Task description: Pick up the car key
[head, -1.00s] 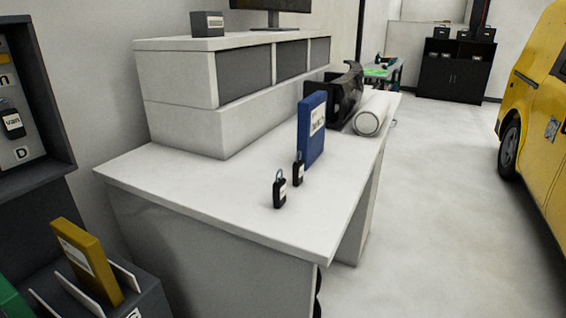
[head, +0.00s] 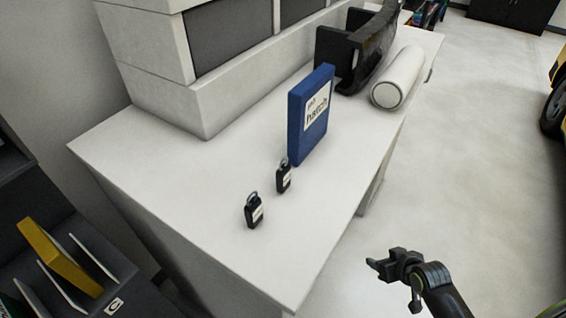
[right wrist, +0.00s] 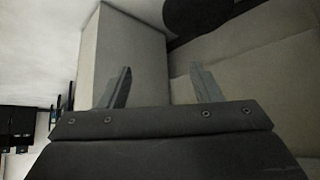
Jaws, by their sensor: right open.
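My right gripper (head: 382,262) is off the desk's right side, over the floor, apart from both keys. In the right wrist view its two fingers (right wrist: 160,88) are spread with nothing between them. My left gripper is not in view.
A blue binder (head: 311,115) labelled "hatch" stands upright behind the keys. A white roll (head: 398,78) and a black car part (head: 350,50) lie farther back. A dark rack with a yellow binder (head: 58,257) is at lower left. The desk's front is clear.

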